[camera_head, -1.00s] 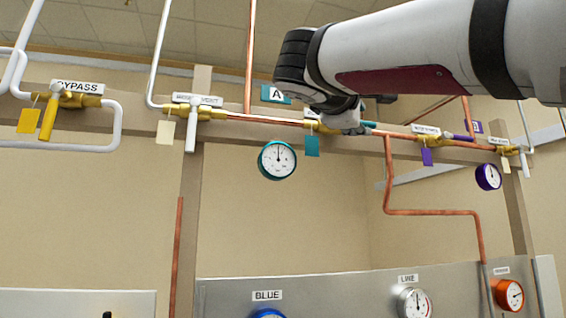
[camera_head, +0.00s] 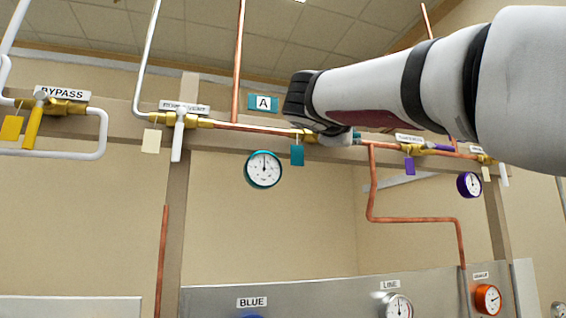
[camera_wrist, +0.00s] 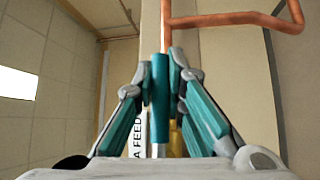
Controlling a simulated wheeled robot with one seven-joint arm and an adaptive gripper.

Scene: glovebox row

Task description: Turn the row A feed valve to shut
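The row A feed valve sits on the copper pipe under the teal "A" sign (camera_head: 263,103). A teal tag (camera_head: 297,155) hangs from it. My gripper (camera_head: 345,136) is at the valve and hides much of it in the head view. In the wrist view the valve's teal lever (camera_wrist: 160,100) lies along the pipe, between the fingers of my gripper (camera_wrist: 160,70). The fingertips press close on both its sides and look shut on it. Some brass (camera_wrist: 176,138) and part of an "A FEED" label (camera_wrist: 138,135) show beside it.
A teal-rimmed gauge (camera_head: 263,169) hangs below the pipe. The vent valve's white lever (camera_head: 178,138) and the bypass's yellow lever (camera_head: 33,125) are to the left. A purple lever (camera_head: 439,149) lies along the pipe at right. A copper branch pipe (camera_head: 371,185) drops beside my gripper.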

